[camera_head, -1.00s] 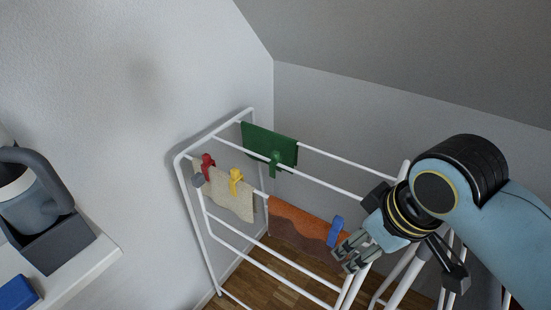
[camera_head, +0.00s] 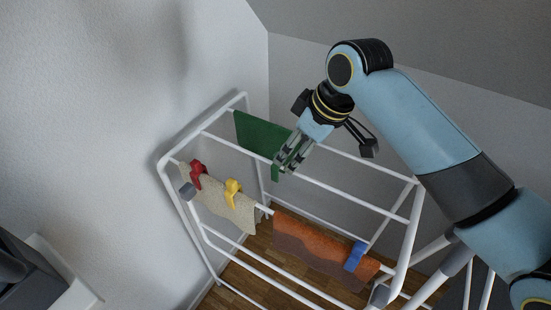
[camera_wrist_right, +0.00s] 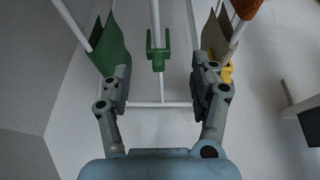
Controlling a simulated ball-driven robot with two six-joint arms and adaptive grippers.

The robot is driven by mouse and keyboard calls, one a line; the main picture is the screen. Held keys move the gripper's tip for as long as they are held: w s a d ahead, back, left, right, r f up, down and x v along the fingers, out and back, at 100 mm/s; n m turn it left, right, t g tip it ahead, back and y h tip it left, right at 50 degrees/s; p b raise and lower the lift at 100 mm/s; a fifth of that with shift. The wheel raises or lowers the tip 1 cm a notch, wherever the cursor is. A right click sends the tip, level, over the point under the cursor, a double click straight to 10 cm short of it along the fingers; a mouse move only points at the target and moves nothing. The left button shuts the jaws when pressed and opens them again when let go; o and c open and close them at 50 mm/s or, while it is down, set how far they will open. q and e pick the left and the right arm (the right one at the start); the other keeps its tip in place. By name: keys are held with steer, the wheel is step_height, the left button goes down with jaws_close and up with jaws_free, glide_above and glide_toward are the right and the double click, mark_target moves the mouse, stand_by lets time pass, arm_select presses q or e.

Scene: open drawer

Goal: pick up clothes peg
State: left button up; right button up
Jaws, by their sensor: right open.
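A green clothes peg (camera_wrist_right: 158,52) sits on a rail of the white drying rack (camera_head: 375,207), between the spread fingers in the right wrist view. In the head view only a sliver of it shows beside my fingertips. My right gripper (camera_head: 285,163) is open and empty at that rail; its fingers also flank the peg in the wrist view (camera_wrist_right: 163,82). I cannot tell if they touch it. A red peg (camera_head: 197,175) and a yellow peg (camera_head: 232,192) clip a beige cloth (camera_head: 215,198). A blue peg (camera_head: 355,255) is on an orange-brown cloth (camera_head: 310,248). My left gripper is out of view.
A green cloth (camera_head: 255,133) hangs on the back rail, close behind my right gripper. White walls and a sloping ceiling close in around the rack. A white shelf (camera_head: 75,297) with a dark object is at the lower left.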

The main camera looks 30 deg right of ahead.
steer(key=x, duration=0.4)
steer(key=shift+w+f, duration=0.1)
steer(key=shift+w+a+f, duration=0.1)
steer(key=shift+w+f, duration=0.15)
steer(key=shift+f, duration=0.25)
steer(key=x, duration=0.4)
steer(key=shift+w+f, duration=0.15)
steer(key=shift+w, duration=0.2)
steer(key=shift+f, duration=0.1)
steer(key=c, duration=0.4)
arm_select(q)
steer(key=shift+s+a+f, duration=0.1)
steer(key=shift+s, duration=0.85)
arm_select(e)
steer(key=c, duration=0.5)
